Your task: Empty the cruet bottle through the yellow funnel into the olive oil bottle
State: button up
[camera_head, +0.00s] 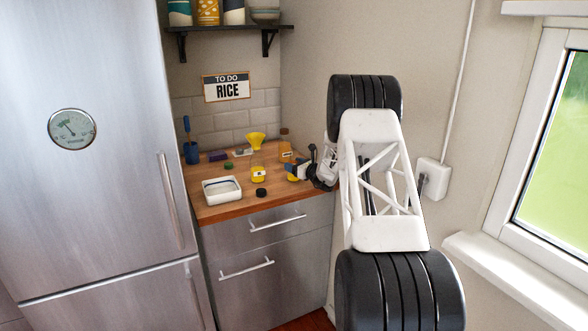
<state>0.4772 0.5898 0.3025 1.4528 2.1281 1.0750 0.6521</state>
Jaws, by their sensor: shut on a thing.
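The yellow funnel (256,139) stands wide end up near the back of the wooden counter. Below it is a clear bottle with a yellow label (257,173), which looks like the olive oil bottle. I cannot tell whether the funnel's spout is inside its neck. My gripper (300,170) is low over the counter's right side, to the right of the funnel. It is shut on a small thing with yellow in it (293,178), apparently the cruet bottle. The held thing is small and partly hidden by the gripper, so its tilt is unclear.
An amber bottle (285,147) stands behind my gripper. A white tray (207,199) is at the front left. A black cap (261,193), a green lid (228,166), a purple box (217,156) and a blue cup (191,154) also stand there. The wall bounds the right.

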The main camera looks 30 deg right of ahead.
aim_at(297, 156)
jog(key=shift+r, duration=0.2)
jog(key=shift+r, duration=1.25)
jog(key=shift+r, duration=0.1)
jog(key=shift+w+a+r, duration=0.15)
jog(key=shift+w+r, duration=0.1)
jog(key=shift+r, duration=0.35)
jog(key=w+a+r+n+g+y, duration=0.1)
jog(key=w+a+r+n+y, duration=0.2)
jog(key=r, duration=1.1)
jog(key=a+r+n+g+y, duration=0.1)
jog(key=a+r+g+y, duration=0.1)
jog(key=a+r, duration=0.5)
jog(key=a+y, duration=0.1)
jog(key=a, duration=0.2)
jog(key=shift+w+a+n+g, duration=0.3)
jog(key=shift+w+a+g, duration=0.05)
jog(key=shift+g, duration=0.05)
